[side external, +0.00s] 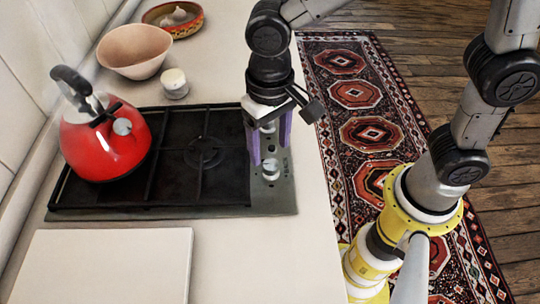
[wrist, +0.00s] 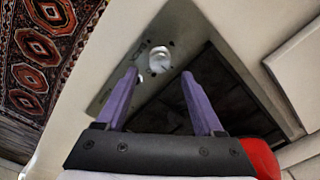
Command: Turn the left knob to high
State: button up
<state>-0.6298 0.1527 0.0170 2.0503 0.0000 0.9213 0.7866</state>
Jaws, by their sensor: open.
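A pale round knob (side external: 270,168) stands on the grey control strip (side external: 272,202) at the right edge of the black hob. It also shows in the wrist view (wrist: 159,60), just beyond the space between my fingertips. My gripper (side external: 270,155) points down over the strip with its two purple fingers apart and nothing held. In the wrist view the fingers (wrist: 160,74) spread to either side below the knob and do not appear to touch it. A pale round shape between the fingers in the side view may be a second knob, partly hidden. I cannot read the knob's setting.
A red kettle (side external: 105,138) stands on the left of the hob (side external: 160,185). A white board (side external: 105,265) lies in front. A pink bowl (side external: 133,50), a patterned bowl (side external: 172,17) and a small white jar (side external: 174,84) stand behind. The counter's right edge is close to the strip.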

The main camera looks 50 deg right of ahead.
aim_at(270, 163)
jog(key=shift+f, duration=2.2)
grip_shut()
